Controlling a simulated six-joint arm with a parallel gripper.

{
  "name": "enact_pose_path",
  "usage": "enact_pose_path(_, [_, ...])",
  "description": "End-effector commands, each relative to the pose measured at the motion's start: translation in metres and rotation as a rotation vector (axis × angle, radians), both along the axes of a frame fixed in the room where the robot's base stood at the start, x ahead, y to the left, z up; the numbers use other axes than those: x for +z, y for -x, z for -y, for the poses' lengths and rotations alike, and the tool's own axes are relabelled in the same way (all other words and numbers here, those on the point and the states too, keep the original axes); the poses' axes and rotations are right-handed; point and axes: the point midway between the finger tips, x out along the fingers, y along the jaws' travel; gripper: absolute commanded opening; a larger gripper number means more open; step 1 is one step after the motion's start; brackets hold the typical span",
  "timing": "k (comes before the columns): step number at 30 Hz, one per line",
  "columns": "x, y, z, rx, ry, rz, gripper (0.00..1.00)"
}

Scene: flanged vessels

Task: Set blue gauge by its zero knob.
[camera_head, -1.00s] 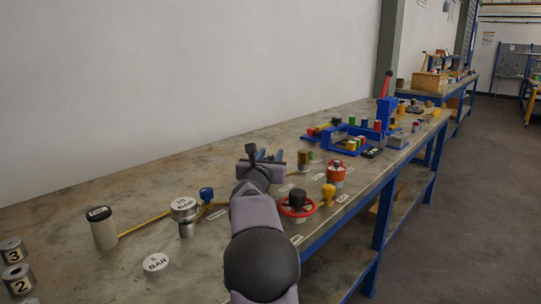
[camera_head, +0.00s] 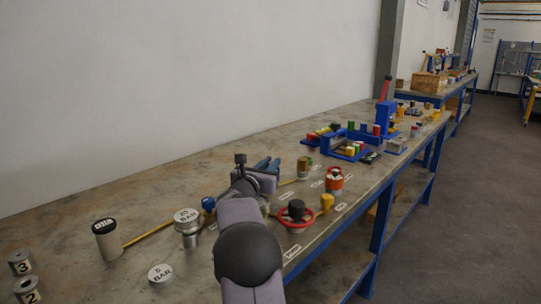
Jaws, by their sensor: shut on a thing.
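My gripper (camera_head: 268,164) is over the middle of the bench, seen from behind along my arm. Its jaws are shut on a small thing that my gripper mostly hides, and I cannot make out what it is. A small blue knob (camera_head: 208,204) stands left of my arm, beside the vessel marked 20 BAR (camera_head: 187,218). I cannot identify a blue gauge or its zero knob for sure.
Left are a dark-topped cylinder (camera_head: 107,240), a 5 BAR disc (camera_head: 160,274) and a yellow rod (camera_head: 152,234). A blue rack stands farther back.

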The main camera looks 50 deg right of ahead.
Motion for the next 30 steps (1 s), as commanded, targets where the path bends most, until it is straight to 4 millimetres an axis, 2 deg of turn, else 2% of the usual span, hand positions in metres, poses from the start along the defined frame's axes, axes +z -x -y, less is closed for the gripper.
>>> enact_pose_path(1, [0.0083,-0.0032,-0.0012,-0.026,0.002,-0.002,0.00])
enact_pose_path(10, [0.0050,-0.0013,-0.0006,-0.196,0.002,-0.001,0.00])
enact_pose_path(22, [0.0010,0.0004,-0.0006,-0.220,0.001,-0.001,0.00])
enact_pose_path(23, [0.0010,0.0004,-0.0006,-0.220,0.001,-0.001,0.23])
enact_pose_path(24, [0.0009,0.0004,-0.0006,-0.220,0.001,-0.001,0.32])
enact_pose_path(25, [0.0009,0.0004,-0.0006,-0.220,0.001,-0.001,0.35])
enact_pose_path(30, [0.0004,0.0005,-0.0006,-0.220,0.000,-0.002,0.35])
